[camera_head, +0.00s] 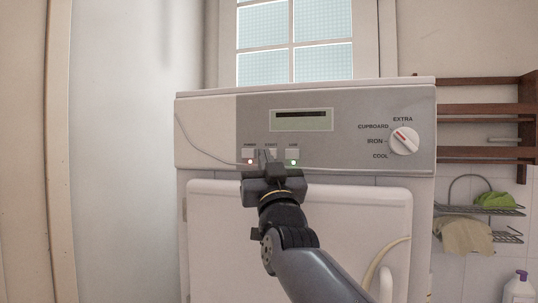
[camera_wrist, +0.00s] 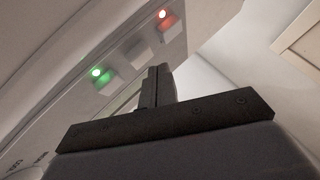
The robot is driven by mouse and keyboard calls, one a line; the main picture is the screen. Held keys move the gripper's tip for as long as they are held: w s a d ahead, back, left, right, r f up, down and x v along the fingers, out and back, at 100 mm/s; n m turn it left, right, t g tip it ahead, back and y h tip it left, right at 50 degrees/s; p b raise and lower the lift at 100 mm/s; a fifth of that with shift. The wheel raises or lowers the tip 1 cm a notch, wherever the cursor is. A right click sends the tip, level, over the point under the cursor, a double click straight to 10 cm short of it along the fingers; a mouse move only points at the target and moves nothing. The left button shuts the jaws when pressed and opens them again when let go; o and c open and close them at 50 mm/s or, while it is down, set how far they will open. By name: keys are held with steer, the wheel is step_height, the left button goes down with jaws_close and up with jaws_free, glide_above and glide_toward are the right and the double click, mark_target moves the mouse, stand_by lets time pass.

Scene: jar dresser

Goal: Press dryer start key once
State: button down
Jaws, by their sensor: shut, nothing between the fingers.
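The dryer (camera_head: 220,140) is a white front-loading machine with a grey control panel. Three small square keys sit in a row under its display. The start key (camera_head: 271,153) is the middle one, partly hidden behind my fingertips in the head view. The left key (camera_head: 249,153) has a red light below it and the right key (camera_head: 292,154) a green light below it. My gripper (camera_head: 265,158) is shut and empty, its fingertips pointing at the middle key. In the wrist view the shut fingers (camera_wrist: 157,86) reach up toward the panel; whether they touch the key cannot be told.
A round dial (camera_head: 404,141) with a red mark is at the panel's right. The dryer door (camera_head: 345,215) lies below the panel, behind my arm. A wooden rack (camera_head: 480,120) and a wire shelf (camera_head: 480,210) with cloths hang to the right. A bottle (camera_head: 519,289) stands lower right.

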steer(key=shift+w, duration=0.1)
stand_by(0.5)
steer(key=shift+w+d, duration=0.15)
steer(key=shift+w, duration=0.15)
steer(key=shift+w+d+b, duration=0.1)
steer(key=shift+w+b, duration=0.2)
stand_by(0.6)
steer(key=shift+s, duration=0.1)
steer(key=shift+s+a+b, duration=0.25)
steer(key=shift+s+b, duration=0.05)
steer(key=shift+s, duration=0.3)
steer(key=s, duration=0.1)
steer(key=s+a, duration=0.1)
steer(key=s, duration=0.2)
steer(key=shift+s+a, duration=0.35)
stand_by(0.8)
